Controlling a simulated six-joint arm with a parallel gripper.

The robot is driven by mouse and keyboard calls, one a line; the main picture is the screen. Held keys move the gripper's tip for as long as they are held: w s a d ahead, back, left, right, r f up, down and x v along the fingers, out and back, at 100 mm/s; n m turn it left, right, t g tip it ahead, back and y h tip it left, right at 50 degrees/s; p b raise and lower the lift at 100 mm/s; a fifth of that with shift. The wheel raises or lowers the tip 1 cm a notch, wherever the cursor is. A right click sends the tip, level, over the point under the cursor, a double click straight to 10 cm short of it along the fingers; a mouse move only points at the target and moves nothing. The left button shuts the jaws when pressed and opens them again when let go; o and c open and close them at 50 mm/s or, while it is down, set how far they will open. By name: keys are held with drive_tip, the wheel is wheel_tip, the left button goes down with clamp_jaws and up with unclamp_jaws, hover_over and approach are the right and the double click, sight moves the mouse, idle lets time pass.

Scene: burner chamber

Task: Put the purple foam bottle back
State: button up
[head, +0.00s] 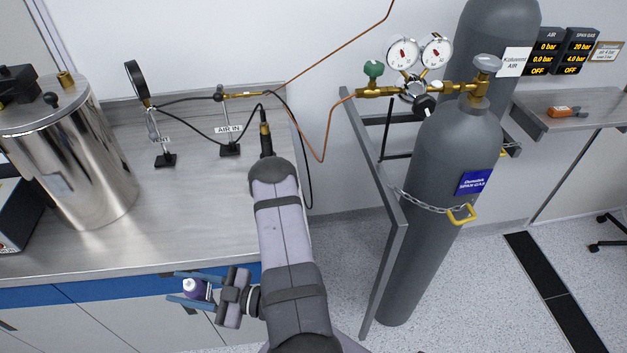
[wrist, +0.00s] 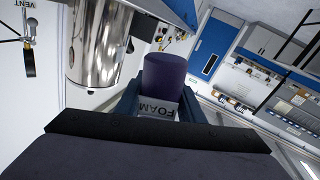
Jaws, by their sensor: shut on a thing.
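The purple foam bottle (head: 195,288) is between the fingers of my gripper (head: 188,287) in the head view, with its white top showing. My gripper is shut on it, in front of the workbench's front edge and below the bench top. In the wrist view the bottle (wrist: 164,76) shows its purple body and a pale label reading FOAM, held between the two dark fingers (wrist: 158,100). The fingers hide part of the bottle in the head view.
A steel vessel (head: 75,150) stands at the bench's left. The bench top (head: 190,215) is clear toward its front. A gauge stand (head: 160,159) and an AIR IN fitting (head: 230,148) stand behind. A chained grey gas cylinder (head: 440,200) and its frame (head: 388,240) stand right.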

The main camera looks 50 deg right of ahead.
drive_tip(key=w+d+r+m+t+h+b, duration=0.1)
drive_tip(key=w+d+r+m+h+b, duration=0.2)
drive_tip(key=d, duration=0.5)
drive_tip(key=d+r+m+h+b, duration=0.3)
drive_tip(key=d+r+h, duration=0.1)
drive_tip(key=d, duration=0.3)
drive_tip(key=w+d+r+m+t+h+b, duration=0.1)
drive_tip(key=w+d+r+m+h+b, duration=0.2)
drive_tip(key=d, duration=0.5)
drive_tip(key=s+d+f+m+g+h, duration=0.3)
drive_tip(key=s+d+m+h, duration=0.1)
drive_tip(key=d+h, duration=0.4)
drive_tip(key=shift+s+d+m+p, duration=0.45)
drive_tip(key=shift+d+m, duration=0.35)
drive_tip(key=shift+d, duration=0.45)
drive_tip(key=shift+f, duration=0.15)
drive_tip(key=shift+f+p, duration=0.65)
drive_tip(key=shift+f, duration=4.25)
